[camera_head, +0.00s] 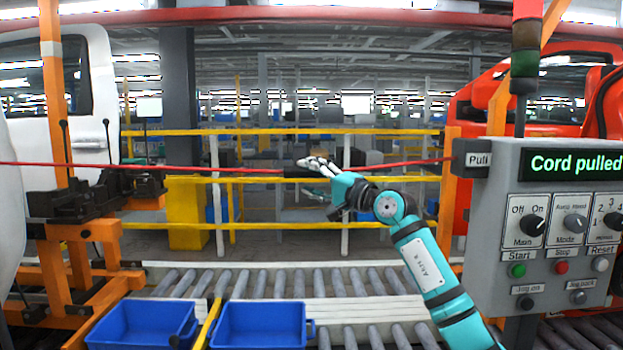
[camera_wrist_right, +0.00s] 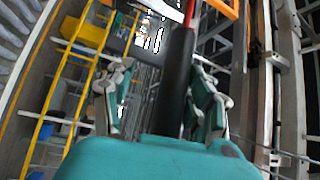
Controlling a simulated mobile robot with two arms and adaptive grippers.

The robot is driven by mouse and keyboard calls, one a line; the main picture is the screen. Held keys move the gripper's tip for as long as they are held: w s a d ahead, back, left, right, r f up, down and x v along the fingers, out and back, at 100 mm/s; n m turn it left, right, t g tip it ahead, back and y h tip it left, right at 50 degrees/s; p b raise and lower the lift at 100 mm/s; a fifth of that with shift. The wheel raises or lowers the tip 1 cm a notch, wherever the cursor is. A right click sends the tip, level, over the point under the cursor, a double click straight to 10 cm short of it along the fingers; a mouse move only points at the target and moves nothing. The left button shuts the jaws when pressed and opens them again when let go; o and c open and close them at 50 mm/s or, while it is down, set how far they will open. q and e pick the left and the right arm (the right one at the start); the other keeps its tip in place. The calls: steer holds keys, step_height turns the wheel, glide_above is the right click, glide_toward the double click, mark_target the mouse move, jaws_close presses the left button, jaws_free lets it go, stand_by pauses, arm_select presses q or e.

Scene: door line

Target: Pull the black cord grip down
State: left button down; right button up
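The red cord (camera_head: 225,169) runs across the head view and dips slightly at the black cord grip (camera_head: 292,173). The grip is mostly hidden behind my right gripper (camera_head: 313,166) in the head view. In the right wrist view the black grip (camera_wrist_right: 176,85) lies between the two fingers of my right gripper (camera_wrist_right: 160,100). The fingers stand apart, with a clear gap between the left finger and the grip; I cannot tell whether the right finger touches it. My left gripper is not in view.
A grey control box (camera_head: 547,240) at the right has a display (camera_head: 575,163) reading "Cord pulled". Two blue bins (camera_head: 260,327) stand on the roller conveyor below. Yellow rails (camera_head: 300,132) run behind the cord. An orange stand (camera_head: 75,240) is at the left.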

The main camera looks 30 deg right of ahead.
steer(key=shift+f, duration=0.15)
steer(key=v, duration=1.2)
steer(key=shift+s, duration=0.1)
stand_by(0.3)
